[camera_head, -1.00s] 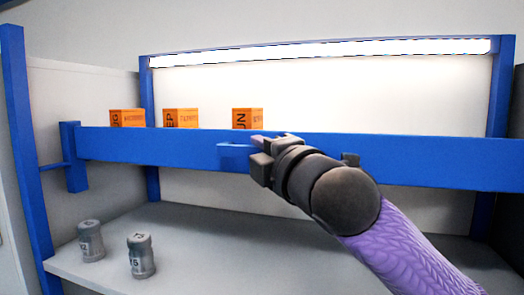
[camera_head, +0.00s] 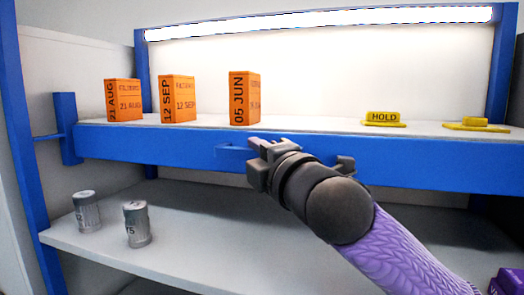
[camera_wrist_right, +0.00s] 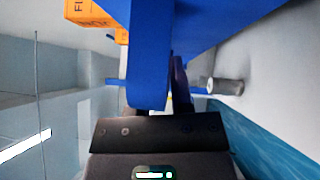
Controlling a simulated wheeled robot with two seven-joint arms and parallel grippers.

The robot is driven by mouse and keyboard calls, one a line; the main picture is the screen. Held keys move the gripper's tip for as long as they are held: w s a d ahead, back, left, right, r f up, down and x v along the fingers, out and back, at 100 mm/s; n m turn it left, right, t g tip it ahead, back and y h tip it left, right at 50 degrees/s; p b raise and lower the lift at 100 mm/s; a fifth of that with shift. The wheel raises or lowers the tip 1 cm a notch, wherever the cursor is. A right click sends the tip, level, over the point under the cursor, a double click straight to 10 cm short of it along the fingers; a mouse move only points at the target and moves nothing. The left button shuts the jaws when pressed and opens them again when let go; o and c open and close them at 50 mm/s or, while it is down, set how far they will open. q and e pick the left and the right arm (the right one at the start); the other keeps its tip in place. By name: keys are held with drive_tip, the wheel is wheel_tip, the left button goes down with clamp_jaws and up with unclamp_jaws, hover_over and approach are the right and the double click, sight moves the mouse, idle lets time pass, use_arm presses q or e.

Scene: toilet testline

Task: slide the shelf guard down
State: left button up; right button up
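The shelf guard (camera_head: 130,147) is a long blue bar across the front of the upper shelf. Its top edge is about level with the shelf surface, so the things behind show fully. A small blue handle (camera_head: 229,152) sticks out from its front. My right gripper (camera_head: 258,150) is at this handle. In the right wrist view a blue part of the guard (camera_wrist_right: 150,50) lies between the fingers, and one finger is mostly hidden behind it. The gripper looks shut on it. My left gripper is not in view.
Orange date boxes (camera_head: 123,100) stand on the upper shelf at left and middle. Yellow plates, one marked HOLD (camera_head: 383,118), lie at right. Two grey canisters (camera_head: 137,224) stand on the lower shelf (camera_head: 190,255) at left. A purple item (camera_head: 506,281) is at the lower right corner.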

drive_tip(key=o, duration=0.3)
drive_tip(key=shift+s+a, duration=0.15)
drive_tip(key=shift+a, duration=0.15)
drive_tip(key=shift+o, duration=0.2)
drive_tip(key=shift+d, duration=0.15)
drive_tip(key=shift+d, duration=0.15)
drive_tip(key=b+v, duration=0.4)
drive_tip(key=v, duration=0.5)
drive_tip(key=shift+s+b, duration=0.3)
drive_tip(key=shift+s, duration=0.05)
